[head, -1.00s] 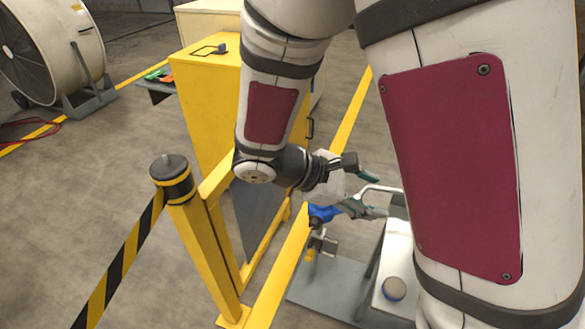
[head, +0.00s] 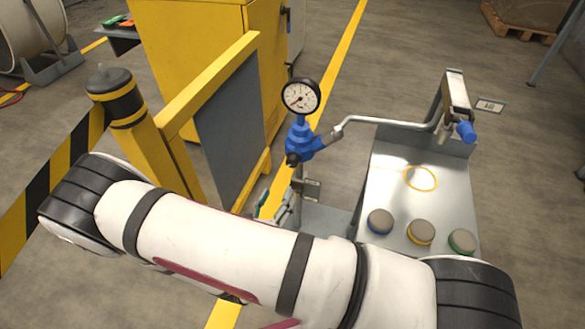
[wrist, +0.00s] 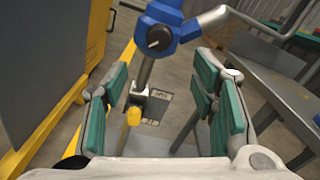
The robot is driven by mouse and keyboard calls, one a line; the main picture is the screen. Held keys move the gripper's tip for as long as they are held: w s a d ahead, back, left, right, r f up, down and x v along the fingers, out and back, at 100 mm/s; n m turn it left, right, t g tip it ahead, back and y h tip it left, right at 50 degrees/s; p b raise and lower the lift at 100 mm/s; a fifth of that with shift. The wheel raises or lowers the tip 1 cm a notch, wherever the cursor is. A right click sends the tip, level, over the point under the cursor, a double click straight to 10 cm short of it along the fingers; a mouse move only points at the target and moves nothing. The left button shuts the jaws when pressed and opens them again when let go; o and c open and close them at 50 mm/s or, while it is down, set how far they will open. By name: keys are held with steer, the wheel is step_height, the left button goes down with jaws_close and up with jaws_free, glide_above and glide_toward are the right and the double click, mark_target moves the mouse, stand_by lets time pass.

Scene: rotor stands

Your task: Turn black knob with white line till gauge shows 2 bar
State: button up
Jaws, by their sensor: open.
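The gauge (head: 301,96) has a white face and dark rim and stands on top of the blue regulator (head: 300,140). Its needle seems to point to the lower left; its numbers are too small to read. The black knob (head: 292,160) is on the regulator's near side. In the wrist view, the black knob (wrist: 159,38) shows a short white line and lies ahead of my fingertips, apart from them. My gripper (wrist: 163,68) is open and empty, with green pads on both sides. In the head view, my arm mostly hides the gripper.
A bent grey pipe (head: 385,121) runs from the regulator to a blue-ended fitting at right. A grey bench (head: 400,165) holds several coloured-rim buttons. A yellow-framed panel (head: 190,115) and striped barrier post (head: 117,92) stand left.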

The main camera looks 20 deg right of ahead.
mark_target(291, 164)
steer(key=b+x, duration=0.3)
steer(key=x, duration=1)
steer(key=shift+w+d, duration=0.2)
steer(key=shift+w, duration=0.1)
steer(key=c, duration=1.2)
